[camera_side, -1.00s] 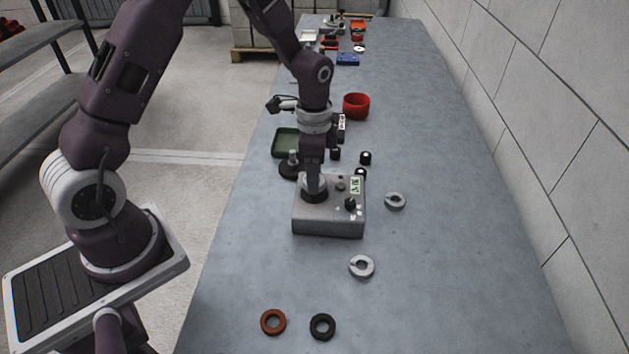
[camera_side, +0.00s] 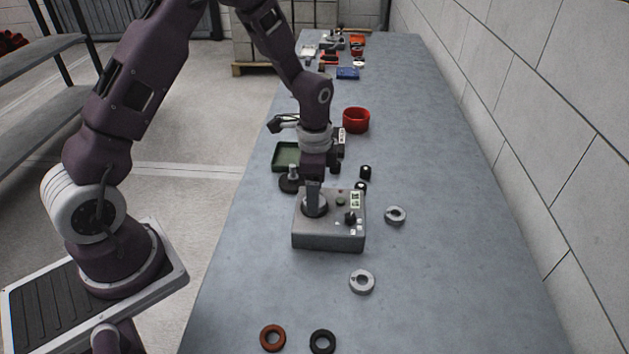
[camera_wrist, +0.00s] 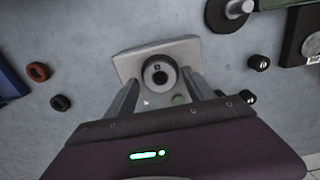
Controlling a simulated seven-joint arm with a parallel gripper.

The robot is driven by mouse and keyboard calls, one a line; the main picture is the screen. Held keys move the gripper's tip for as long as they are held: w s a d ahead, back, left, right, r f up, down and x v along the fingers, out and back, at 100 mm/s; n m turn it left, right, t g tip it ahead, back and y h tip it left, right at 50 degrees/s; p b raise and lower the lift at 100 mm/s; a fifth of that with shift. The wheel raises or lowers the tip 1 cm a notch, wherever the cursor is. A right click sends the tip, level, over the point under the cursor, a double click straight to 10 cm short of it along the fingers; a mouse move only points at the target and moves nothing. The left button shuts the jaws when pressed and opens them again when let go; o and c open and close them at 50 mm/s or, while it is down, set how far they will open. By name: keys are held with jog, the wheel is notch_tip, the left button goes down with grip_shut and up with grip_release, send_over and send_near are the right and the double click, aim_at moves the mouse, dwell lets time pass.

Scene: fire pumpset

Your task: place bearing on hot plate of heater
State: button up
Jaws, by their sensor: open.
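The heater (camera_side: 328,235) is a grey box on the bench with a dark round hot plate (camera_side: 321,208) at its top left. In the wrist view the heater (camera_wrist: 130,66) lies below my gripper (camera_wrist: 161,78), whose two fingers are apart on either side of the plate. I cannot tell whether the pale ring is the bearing or part of the heater. In the side view, my gripper (camera_side: 313,207) points down at the plate, its finger partly covering it.
Grey rings (camera_side: 395,215) (camera_side: 361,282) lie right and in front of the heater. A red-brown ring (camera_side: 272,338) and black ring (camera_side: 322,341) lie nearer. Behind are a black disc with post (camera_side: 290,182), black cylinders, a green tray (camera_side: 285,155) and red bowl (camera_side: 356,120).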

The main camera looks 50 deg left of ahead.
jog(key=s+d+r+n+t, duration=0.15)
jog(key=s+r, duration=0.25)
jog(key=r, duration=0.7)
jog(key=s+d+r+n+t, duration=0.15)
jog(key=s+r, duration=0.25)
jog(key=r, duration=0.7)
jog(key=s+r+n+t, duration=0.1)
jog(key=s+n, duration=0.2)
jog(key=s, duration=0.4)
jog(key=s+d+r+n+t, duration=0.1)
jog(key=s+n, duration=0.2)
jog(key=s, duration=0.5)
jog(key=shift+r+t, duration=0.3)
jog(key=shift+r, duration=0.1)
jog(key=shift+c, duration=0.4)
